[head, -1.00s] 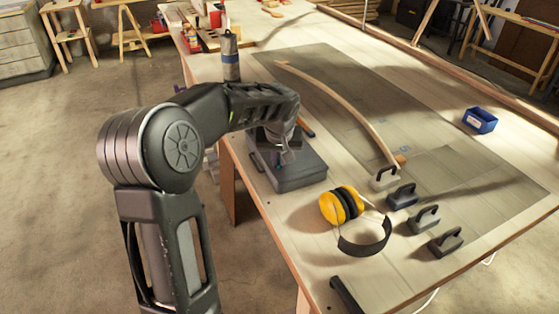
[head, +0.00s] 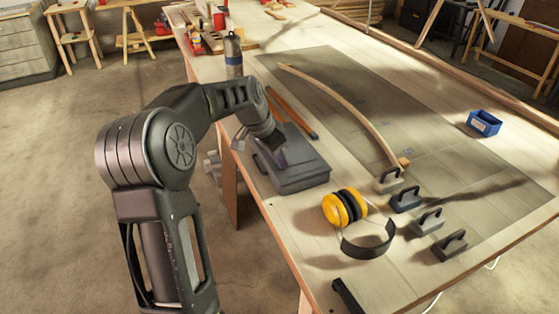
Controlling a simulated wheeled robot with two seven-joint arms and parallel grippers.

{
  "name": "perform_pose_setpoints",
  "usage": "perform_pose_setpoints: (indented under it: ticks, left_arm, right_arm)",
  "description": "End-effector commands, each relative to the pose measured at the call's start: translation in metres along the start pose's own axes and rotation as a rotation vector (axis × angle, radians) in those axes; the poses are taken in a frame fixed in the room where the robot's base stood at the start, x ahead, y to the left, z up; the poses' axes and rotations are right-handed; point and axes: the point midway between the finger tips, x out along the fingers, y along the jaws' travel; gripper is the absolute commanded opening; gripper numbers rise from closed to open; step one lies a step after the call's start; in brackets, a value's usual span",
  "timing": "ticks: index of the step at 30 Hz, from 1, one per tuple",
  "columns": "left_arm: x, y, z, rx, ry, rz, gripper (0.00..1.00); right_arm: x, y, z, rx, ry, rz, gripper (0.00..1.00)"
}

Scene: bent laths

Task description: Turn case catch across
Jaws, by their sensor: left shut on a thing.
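The grey case (head: 300,174) lies flat and closed on the workbench, near its left edge. My left gripper (head: 262,152) is at the case's left side, tilted and low against it. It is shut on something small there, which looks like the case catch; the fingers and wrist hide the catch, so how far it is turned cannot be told. My right gripper is not in view.
Yellow ear defenders (head: 345,207) lie just right of the case. Orange-brown sticks (head: 295,115) lie behind it. A bent lath (head: 345,104) runs along the dark mat, with several handled blocks (head: 406,199) at its near end. A bottle (head: 233,55) stands behind my arm.

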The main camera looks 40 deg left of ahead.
Motion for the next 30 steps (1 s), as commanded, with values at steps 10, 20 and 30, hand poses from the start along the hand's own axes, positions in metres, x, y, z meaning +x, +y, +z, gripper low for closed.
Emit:
perform_pose_setpoints:
  ticks: [10,20,30]
  left_arm:
    - [0.0003,-0.0029,0.0006,0.179,-0.002,0.072,0.00]
    - [0.0001,-0.0028,0.0003,0.215,-0.002,0.087,0.00]
    - [0.0001,-0.0028,0.0005,0.215,-0.003,0.087,0.17]
  right_arm:
    - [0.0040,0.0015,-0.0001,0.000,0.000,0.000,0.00]
    - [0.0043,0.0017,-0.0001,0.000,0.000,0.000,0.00]
    - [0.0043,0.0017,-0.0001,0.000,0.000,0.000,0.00]
